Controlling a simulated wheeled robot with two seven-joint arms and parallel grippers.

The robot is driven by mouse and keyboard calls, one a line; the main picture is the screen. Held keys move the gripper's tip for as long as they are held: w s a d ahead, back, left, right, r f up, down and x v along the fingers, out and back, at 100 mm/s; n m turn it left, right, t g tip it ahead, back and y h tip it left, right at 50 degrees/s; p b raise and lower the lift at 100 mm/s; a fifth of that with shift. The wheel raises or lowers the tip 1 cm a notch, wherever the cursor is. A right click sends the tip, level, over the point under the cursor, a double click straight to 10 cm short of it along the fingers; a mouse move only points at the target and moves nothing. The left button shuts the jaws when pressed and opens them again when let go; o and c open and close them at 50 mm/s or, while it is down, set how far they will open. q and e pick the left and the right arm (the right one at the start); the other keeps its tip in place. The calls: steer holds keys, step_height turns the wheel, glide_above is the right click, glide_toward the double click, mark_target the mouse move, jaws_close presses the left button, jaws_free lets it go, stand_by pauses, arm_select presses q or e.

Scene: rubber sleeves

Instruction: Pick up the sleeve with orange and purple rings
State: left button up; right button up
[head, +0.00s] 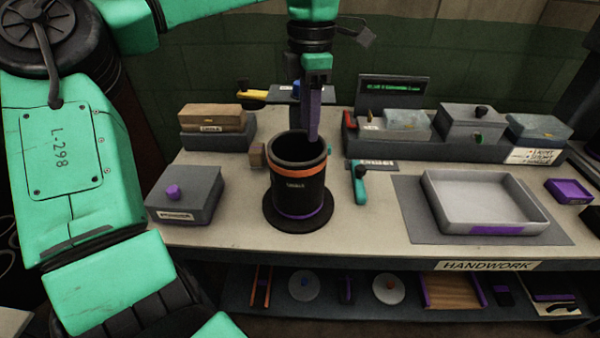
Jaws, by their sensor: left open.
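The sleeve (298,190) is a black upright cylinder with an orange ring near its top and a purple ring near its bottom. It stands on a round dark base (270,222) on the bench, and its open top faces up. My left gripper (314,138) points down at the right rear of the sleeve's rim. Its purple finger overlaps the opening in the head view. The second finger is hidden or hard to make out, and I cannot tell whether the finger touches the wall. The gripper is open. My right gripper is not in view.
A grey lidded box (186,195) is left of the sleeve, and a small brown block (257,155) sits close behind it. A teal-handled tool (360,185) lies to the right. A grey tray (485,203) rests on a mat further right. Boxes line the back.

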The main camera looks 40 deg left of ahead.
mark_target(305, 162)
arm_select(q)
steer(key=f, duration=0.2)
steer(key=s+f, duration=0.1)
steer(key=f, duration=0.2)
steer(key=shift+s+d+f, duration=0.15)
steer(key=shift+s+f, duration=0.05)
steer(key=shift+f, duration=0.15)
step_height(305, 162, down, 8)
steer(key=p, duration=0.2)
jaws_close()
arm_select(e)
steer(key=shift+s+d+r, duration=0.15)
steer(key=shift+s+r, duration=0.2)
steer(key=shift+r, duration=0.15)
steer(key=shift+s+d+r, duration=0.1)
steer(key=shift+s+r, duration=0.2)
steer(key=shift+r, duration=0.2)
arm_select(q)
steer(key=shift+w, duration=0.1)
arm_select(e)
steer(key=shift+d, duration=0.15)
